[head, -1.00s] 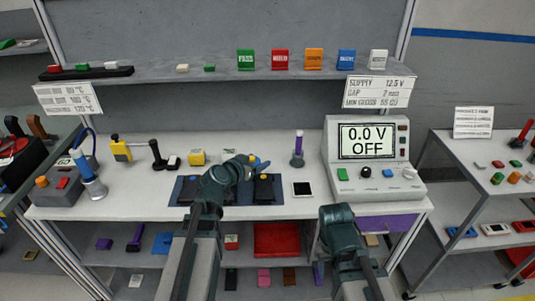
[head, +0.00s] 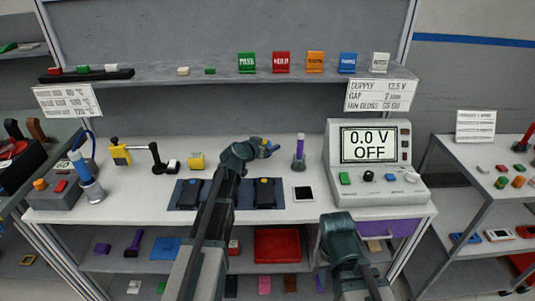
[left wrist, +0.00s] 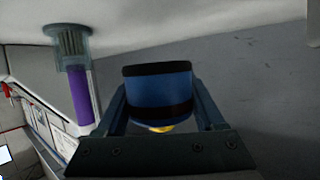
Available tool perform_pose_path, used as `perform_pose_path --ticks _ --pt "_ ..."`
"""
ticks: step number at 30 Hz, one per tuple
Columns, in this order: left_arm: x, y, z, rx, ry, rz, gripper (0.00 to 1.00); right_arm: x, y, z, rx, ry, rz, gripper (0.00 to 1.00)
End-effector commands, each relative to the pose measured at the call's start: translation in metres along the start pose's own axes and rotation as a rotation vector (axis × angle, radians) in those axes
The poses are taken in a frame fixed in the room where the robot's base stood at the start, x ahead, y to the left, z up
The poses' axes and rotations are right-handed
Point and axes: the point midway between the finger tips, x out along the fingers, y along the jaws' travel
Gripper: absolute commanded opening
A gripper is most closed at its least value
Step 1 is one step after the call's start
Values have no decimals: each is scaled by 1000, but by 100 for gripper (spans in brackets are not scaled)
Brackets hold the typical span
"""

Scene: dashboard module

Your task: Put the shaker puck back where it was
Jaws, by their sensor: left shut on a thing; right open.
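My left gripper (head: 264,148) is shut on a blue round piece with black bands, which I take to be the shaker puck (left wrist: 158,88). In the left wrist view it sits between the two fingers, with a bit of yellow at its edge. In the head view the puck (head: 267,151) is small and partly hidden by the gripper, above the back of the bench, left of the purple post (head: 300,147). My right gripper (head: 337,222) is at the bench's front edge, open; its fingers are hard to make out.
A dark blue mat (head: 187,195) with black devices lies in front, partly behind my left arm. A white-framed black square (head: 303,194) and the supply unit (head: 375,160) stand right. A shelf (head: 215,73) runs above.

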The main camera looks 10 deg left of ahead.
Motion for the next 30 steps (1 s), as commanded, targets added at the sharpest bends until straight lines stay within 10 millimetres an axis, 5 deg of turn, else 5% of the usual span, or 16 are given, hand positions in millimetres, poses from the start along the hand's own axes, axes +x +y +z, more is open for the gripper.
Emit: perform_pose_path --ticks 6,30 --pt "11 1 30 0 0 0 0 32 -3 -2 0 0 0 50" --pt "15 1 40 0 0 0 0 43 -4 -2 -1 0 0 50"
